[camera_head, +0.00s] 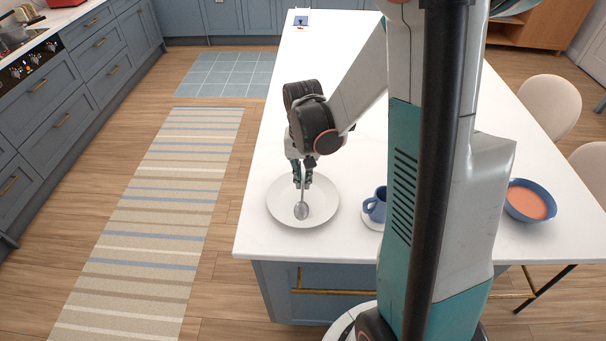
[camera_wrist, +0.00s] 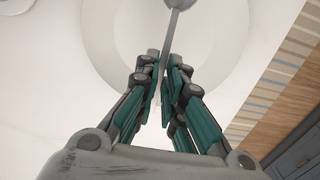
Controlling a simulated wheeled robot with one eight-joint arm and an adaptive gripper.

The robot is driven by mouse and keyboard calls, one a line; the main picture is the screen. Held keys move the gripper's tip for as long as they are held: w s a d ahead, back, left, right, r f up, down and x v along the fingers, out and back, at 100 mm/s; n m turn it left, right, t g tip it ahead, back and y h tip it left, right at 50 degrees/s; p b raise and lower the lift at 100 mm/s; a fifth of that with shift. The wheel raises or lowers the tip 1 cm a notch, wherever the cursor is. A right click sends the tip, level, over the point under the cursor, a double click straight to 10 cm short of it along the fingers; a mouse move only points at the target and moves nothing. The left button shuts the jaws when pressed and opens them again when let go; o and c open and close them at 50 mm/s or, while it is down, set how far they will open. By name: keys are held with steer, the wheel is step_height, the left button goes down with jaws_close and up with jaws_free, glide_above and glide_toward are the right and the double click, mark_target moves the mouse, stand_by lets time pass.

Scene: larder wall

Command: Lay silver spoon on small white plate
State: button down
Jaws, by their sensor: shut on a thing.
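The small white plate (camera_head: 275,203) lies near the front left corner of the white counter. The silver spoon (camera_head: 301,210) is over the plate, with its bowl toward the front of the counter. My gripper (camera_head: 302,183) is above the plate and shut on the spoon's handle. In the wrist view the spoon (camera_wrist: 178,4) runs up from between the fingertips of my gripper (camera_wrist: 163,72), over the plate (camera_wrist: 100,40). The spoon's bowl is mostly cut off at the top there. I cannot tell whether the spoon touches the plate.
A blue bowl (camera_head: 528,201) with orange contents is farther right. The counter (camera_head: 270,240) ends just left of and before the plate. Chairs (camera_head: 551,106) stand on the right.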

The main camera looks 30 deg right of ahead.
steer(key=shift+f+b, duration=1)
steer(key=shift+f, duration=0.05)
stand_by(0.4)
steer(key=c, duration=1.6)
jaws_free()
steer(key=shift+c, duration=0.2)
steer(key=shift+r, duration=0.1)
step_height(320, 180, up, 12)
steer(key=shift+a, duration=0.1)
